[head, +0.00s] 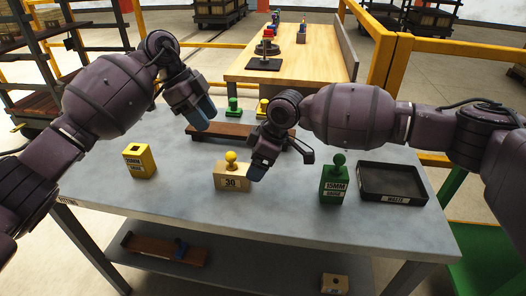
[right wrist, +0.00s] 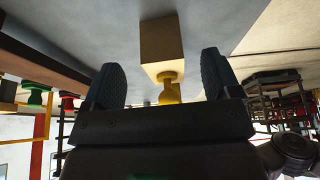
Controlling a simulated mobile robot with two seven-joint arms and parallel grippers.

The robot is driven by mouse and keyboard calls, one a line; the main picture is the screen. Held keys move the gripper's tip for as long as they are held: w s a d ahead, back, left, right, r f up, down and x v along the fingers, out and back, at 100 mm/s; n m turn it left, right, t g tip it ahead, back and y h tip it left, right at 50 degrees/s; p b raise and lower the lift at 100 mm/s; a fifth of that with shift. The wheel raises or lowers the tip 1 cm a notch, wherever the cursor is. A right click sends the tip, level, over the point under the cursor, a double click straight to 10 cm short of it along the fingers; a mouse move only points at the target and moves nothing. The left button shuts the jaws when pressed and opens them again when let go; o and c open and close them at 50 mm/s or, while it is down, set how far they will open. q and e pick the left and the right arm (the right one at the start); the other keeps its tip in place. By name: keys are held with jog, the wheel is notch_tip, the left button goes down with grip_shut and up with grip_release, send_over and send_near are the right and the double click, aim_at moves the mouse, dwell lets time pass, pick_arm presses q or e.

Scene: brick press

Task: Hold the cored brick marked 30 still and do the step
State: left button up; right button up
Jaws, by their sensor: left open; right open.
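The tan brick marked 30 (head: 231,184) stands on the grey table near the middle. A yellow knobbed piece (head: 231,160) sits on its top. My right gripper (head: 262,164) is open and empty, close to the right side of the knob in the head view. In the right wrist view the brick (right wrist: 168,38) and the yellow knob (right wrist: 169,90) show upside down, with the knob between the spread fingers and the fingers apart from it. My left gripper (head: 203,118) is open and empty, raised above the table behind the brick.
A yellow block (head: 140,163) with a dark top opening stands left. A green knobbed block (head: 334,186) stands right, beside a black waste tray (head: 392,196). A brown rack (head: 217,131) lies behind, near green (head: 232,106) and yellow knobs. The table front is clear.

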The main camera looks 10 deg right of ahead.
aim_at(250, 186)
jog(key=shift+x, duration=3.1)
jog(key=c, duration=1)
jog(key=shift+o, duration=0.2)
